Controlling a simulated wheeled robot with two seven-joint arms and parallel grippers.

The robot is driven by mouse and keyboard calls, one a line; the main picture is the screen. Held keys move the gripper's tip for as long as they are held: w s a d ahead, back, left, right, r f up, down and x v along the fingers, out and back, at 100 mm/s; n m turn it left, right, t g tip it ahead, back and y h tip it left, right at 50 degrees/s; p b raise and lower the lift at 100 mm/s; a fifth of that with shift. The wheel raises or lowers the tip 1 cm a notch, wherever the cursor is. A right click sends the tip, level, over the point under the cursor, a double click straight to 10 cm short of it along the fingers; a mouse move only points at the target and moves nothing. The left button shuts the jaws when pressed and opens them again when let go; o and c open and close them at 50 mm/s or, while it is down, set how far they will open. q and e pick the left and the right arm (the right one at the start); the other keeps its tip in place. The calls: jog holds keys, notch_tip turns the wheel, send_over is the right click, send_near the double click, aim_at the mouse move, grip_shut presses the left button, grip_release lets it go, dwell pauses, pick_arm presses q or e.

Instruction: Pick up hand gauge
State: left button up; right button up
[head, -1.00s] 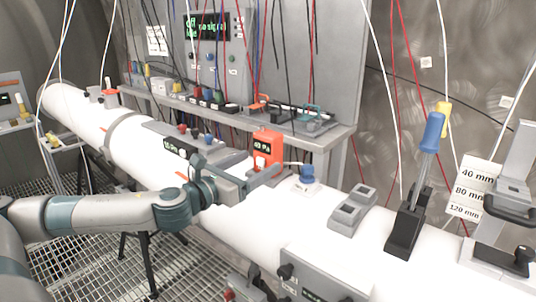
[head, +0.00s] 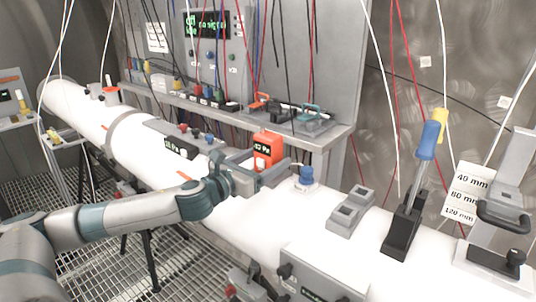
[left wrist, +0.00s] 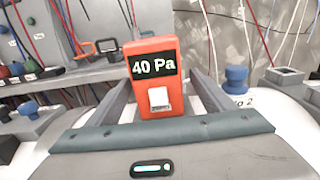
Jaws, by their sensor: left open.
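The hand gauge (head: 268,146) is an orange-red box with a dark display and stands upright above the white pipe. In the left wrist view the gauge (left wrist: 158,95) reads "40 Pa" and has a white button below the display. My left gripper (head: 270,160) is open, with a finger on each side of the gauge's lower part. In the left wrist view the fingers lie to its left and right, with gaps visible. The gauge's base is hidden behind the gripper. My right gripper is not in view.
A blue-capped port (head: 306,175) stands on the white pipe (head: 250,215) just right of the gauge. A grey shelf (head: 335,140) with clamps runs behind. A blue-handled lever (head: 428,140) rises farther right. Wires hang in front of the back wall.

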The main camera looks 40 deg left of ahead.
pick_arm(q)
jog(key=shift+w+r+p, duration=0.2)
jog(key=shift+w+p, duration=0.2)
jog(key=shift+w, duration=0.05)
jog(key=w+p, duration=0.2)
jog(key=w, duration=0.1)
jog(key=shift+w, duration=0.35)
jog(key=shift+w+d+f, duration=0.1)
jog(key=shift+w, duration=0.25)
jog(key=c, duration=1.4)
